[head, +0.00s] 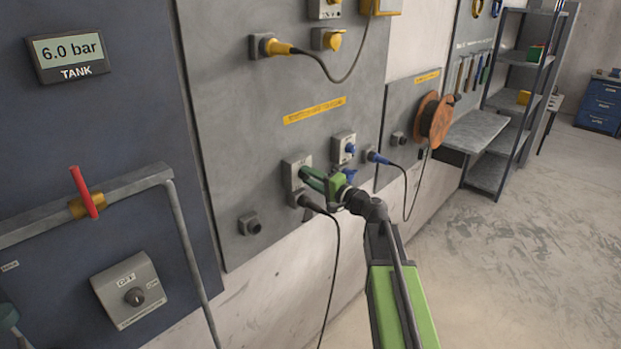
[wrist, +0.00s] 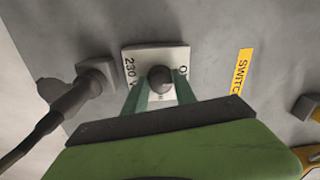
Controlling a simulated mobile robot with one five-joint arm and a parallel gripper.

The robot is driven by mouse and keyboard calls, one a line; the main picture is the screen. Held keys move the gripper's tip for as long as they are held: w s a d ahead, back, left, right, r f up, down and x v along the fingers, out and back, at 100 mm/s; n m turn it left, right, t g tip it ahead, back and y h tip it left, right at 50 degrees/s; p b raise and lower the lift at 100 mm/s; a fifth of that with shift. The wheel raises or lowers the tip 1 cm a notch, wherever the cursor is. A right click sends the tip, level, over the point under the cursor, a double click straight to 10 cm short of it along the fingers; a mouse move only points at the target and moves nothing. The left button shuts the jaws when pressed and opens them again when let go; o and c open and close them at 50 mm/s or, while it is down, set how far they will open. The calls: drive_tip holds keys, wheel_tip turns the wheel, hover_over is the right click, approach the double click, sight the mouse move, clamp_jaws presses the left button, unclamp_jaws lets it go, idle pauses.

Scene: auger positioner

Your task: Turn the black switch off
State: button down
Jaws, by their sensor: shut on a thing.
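The black switch (wrist: 160,77) is a dark round knob on a pale plate with "230 V" printed on it, seen from close up in the wrist view. In the head view its plate (head: 291,168) is on the grey wall panel, and my gripper hides the knob. My gripper (head: 306,174) reaches to this plate. In the wrist view its two green fingers (wrist: 158,91) are shut on the knob, one on each side. The printing at the plate's right edge is partly covered, and I cannot tell which setting the knob points to.
A black plug (wrist: 75,97) with a cable sits right beside the switch plate. A tank panel with another dark knob (head: 135,297) is at left. The floor at right is clear.

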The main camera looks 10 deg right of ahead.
drive_tip(key=c, duration=1.1)
unclamp_jaws()
drive_tip(key=shift+o, duration=0.2)
drive_tip(key=v, duration=1.7)
drive_tip(key=shift+s+b, duration=0.2)
drive_tip(key=shift+b, duration=0.1)
drive_tip(key=shift+d, duration=0.15)
